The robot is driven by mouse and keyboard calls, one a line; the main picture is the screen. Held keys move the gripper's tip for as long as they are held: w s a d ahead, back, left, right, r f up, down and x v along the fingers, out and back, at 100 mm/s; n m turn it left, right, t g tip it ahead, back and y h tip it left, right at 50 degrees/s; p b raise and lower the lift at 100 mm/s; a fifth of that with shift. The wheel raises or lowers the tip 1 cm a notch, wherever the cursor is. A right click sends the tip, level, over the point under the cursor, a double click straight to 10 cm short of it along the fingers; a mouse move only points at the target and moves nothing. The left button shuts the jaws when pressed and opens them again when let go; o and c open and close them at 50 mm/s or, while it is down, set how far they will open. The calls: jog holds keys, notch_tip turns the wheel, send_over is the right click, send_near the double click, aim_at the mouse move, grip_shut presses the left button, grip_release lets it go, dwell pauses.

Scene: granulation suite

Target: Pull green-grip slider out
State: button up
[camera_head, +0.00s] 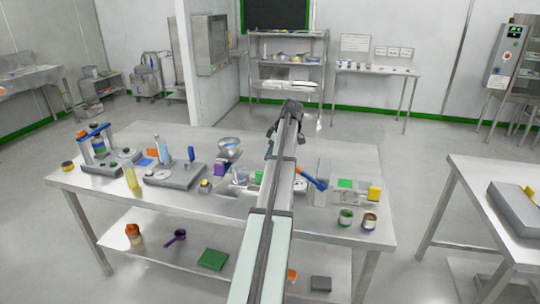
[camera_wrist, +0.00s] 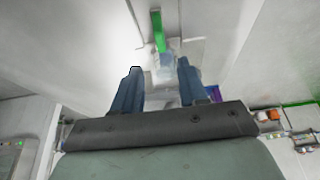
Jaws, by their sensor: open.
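My gripper (camera_head: 288,122) is raised above the far side of the steel table in the head view. In the wrist view its two blue fingers (camera_wrist: 161,80) stand apart with nothing gripped between them. A small green part (camera_head: 259,177) shows just left of my arm on the table, partly hidden. A green square (camera_head: 345,184) lies on a grey fixture right of my arm. I cannot tell which of these, if either, is the slider's grip. A green strip (camera_wrist: 158,30) shows beyond the fingers in the wrist view; I cannot tell what it belongs to.
A steel bowl (camera_head: 229,148), a blue handle (camera_head: 313,180) and a yellow block (camera_head: 374,192) stand near my arm. Two small cans (camera_head: 369,221) (camera_head: 345,217) stand at the front right. A grey scale-like device (camera_head: 173,175) is at left. My arm hides the table's middle.

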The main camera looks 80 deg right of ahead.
jog(key=g, duration=0.4)
send_near(260, 172)
notch_tip(260, 172, down, 12)
jog(key=shift+f, duration=0.25)
dwell(1.0)
grip_shut()
dwell(0.4)
